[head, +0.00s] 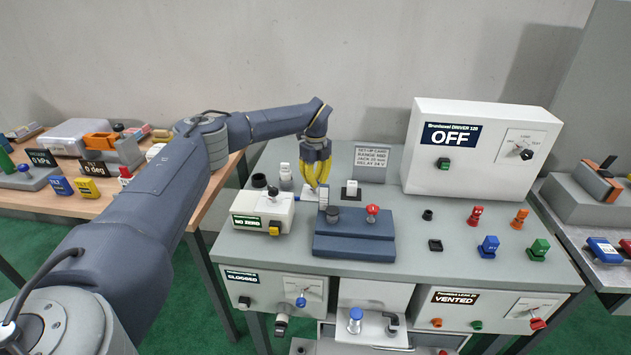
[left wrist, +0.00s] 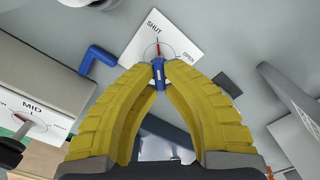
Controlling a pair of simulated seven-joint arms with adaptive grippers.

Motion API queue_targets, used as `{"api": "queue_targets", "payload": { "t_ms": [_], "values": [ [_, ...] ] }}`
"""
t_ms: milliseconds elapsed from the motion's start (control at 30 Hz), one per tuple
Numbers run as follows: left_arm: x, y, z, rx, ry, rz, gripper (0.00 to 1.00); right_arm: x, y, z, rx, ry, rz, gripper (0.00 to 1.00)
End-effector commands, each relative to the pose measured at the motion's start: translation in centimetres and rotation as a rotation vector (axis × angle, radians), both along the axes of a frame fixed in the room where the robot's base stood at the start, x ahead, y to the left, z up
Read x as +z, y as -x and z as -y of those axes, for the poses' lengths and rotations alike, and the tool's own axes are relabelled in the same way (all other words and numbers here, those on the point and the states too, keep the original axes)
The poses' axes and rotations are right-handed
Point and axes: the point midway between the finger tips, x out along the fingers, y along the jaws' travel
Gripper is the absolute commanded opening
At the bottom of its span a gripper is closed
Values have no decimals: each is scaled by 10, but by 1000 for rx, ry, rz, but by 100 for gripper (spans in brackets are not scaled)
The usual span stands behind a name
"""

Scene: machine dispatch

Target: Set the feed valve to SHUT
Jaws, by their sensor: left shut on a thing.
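The feed valve is a small blue handle (left wrist: 158,75) on a white plate (left wrist: 135,50) marked SHUT and OPEN. My left gripper (left wrist: 158,68) is shut on the blue handle, one yellow finger on each side. A red pointer mark (left wrist: 158,49) shows just past the fingertips, on the side of the word SHUT; its exact alignment is hard to tell. In the head view, my left gripper (head: 316,183) points down at the back of the grey bench, and the white plate (head: 308,193) shows beside its fingertips. The fingers hide the handle there. My right gripper is not in view.
A white box labelled NO ZERO (head: 263,213) stands left of the gripper. A blue block with a red-topped lever (head: 372,211) is in front. A large box reading OFF (head: 470,150) stands at the right. Several small coloured parts lie on the bench's right side.

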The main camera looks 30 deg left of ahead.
Motion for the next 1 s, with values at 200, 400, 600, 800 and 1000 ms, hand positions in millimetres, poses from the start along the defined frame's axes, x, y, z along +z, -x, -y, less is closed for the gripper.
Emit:
{"api": "queue_targets", "payload": {
  "t_ms": [200, 400, 600, 800, 1000],
  "values": [
    [0, 0, 0, 8, 0, -1, 0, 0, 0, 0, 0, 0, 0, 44],
    [0, 0, 0, 7, 0, -1, 0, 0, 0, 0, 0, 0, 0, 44],
    [0, 0, 0, 7, 0, -1, 29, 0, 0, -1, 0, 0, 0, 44],
    [0, 0, 0, 6, 0, 0, 33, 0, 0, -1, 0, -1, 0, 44],
    [7, 0, 0, 7, 0, 0, 33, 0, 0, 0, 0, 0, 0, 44]
  ]
}}
